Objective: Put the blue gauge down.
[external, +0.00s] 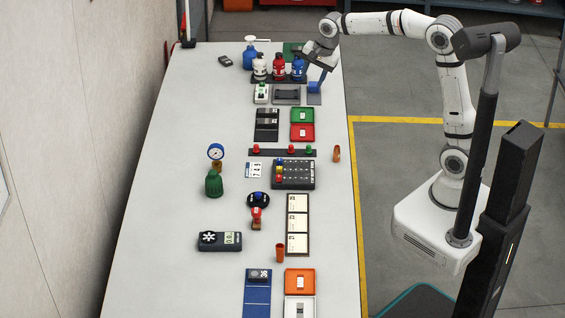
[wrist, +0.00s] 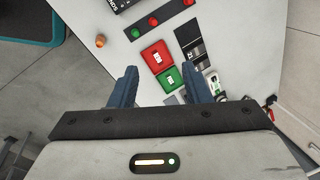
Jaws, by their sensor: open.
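My gripper (external: 316,87) is at the far right part of the table, well away from the gauge. In the wrist view its two dark blue fingers (wrist: 160,80) are spread apart with nothing held between them. The gauge does not show in the wrist view.
Green and red trays (external: 302,132) lie nearer than my gripper. White, red and blue bottles (external: 279,68) stand close to its left. A strip of coloured buttons (external: 270,152) is farther forward. The table's left side is mostly bare.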

